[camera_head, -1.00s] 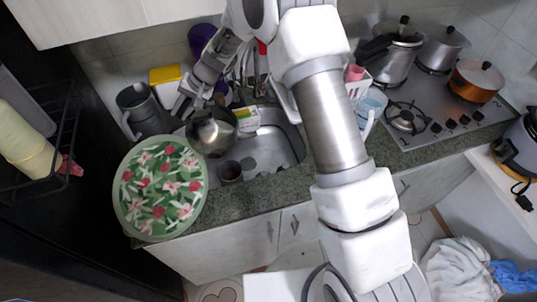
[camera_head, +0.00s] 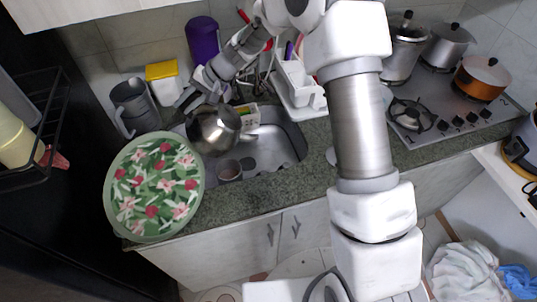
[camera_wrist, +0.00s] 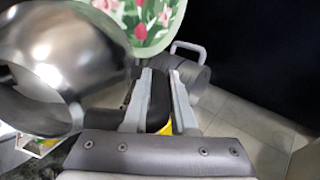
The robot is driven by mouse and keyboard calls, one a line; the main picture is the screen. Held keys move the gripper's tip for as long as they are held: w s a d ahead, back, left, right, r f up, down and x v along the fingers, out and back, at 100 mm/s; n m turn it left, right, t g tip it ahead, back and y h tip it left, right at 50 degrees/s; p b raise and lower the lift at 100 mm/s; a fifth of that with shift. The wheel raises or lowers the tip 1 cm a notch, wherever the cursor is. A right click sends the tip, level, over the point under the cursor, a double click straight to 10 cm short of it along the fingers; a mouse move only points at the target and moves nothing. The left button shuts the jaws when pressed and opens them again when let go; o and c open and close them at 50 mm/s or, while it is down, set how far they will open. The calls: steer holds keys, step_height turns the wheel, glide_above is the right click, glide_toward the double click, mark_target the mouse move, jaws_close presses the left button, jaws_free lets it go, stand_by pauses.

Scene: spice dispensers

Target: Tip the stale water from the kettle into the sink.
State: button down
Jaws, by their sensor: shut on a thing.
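The kettle (camera_head: 214,130) is a shiny metal pot, held over the left part of the sink (camera_head: 283,150). In the wrist view its rounded body (camera_wrist: 85,50) fills the left side, with a dark round opening facing the lower left; it looks tilted. My gripper (camera_head: 203,92) is at the kettle's upper left in the head view. In the wrist view my gripper (camera_wrist: 160,88) is shut on the kettle's black handle. I cannot see any water inside or pouring out.
A green floral round tray (camera_head: 155,185) covers the counter at left. A grey jug (camera_head: 133,105), a yellow-topped container (camera_head: 163,80) and a white rack (camera_head: 298,85) stand close by.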

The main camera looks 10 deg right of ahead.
mark_target(205, 112)
steer(key=shift+d+f+y+b, duration=0.1)
steer(key=shift+d+y+b, duration=0.35)
steer(key=shift+b, duration=0.4)
steer(key=shift+d, duration=0.15)
steer(key=shift+d+y+b, duration=0.25)
steer(key=shift+d+b, duration=0.05)
steer(key=shift+b, duration=0.25)
steer(key=shift+d+b, duration=0.25)
steer(key=shift+b, duration=0.15)
steer(key=shift+s+d+r+y+b, duration=0.15)
steer(key=shift+d+r+y+b, duration=0.05)
steer(key=shift+d+y+b, duration=0.3)
steer(key=shift+d+r+y, duration=0.15)
steer(key=shift+d+y, duration=0.15)
steer(key=shift+d, duration=0.15)
steer(key=shift+s+d+b, duration=0.1)
steer(key=shift+d+b, duration=0.2)
steer(key=shift+b, duration=0.05)
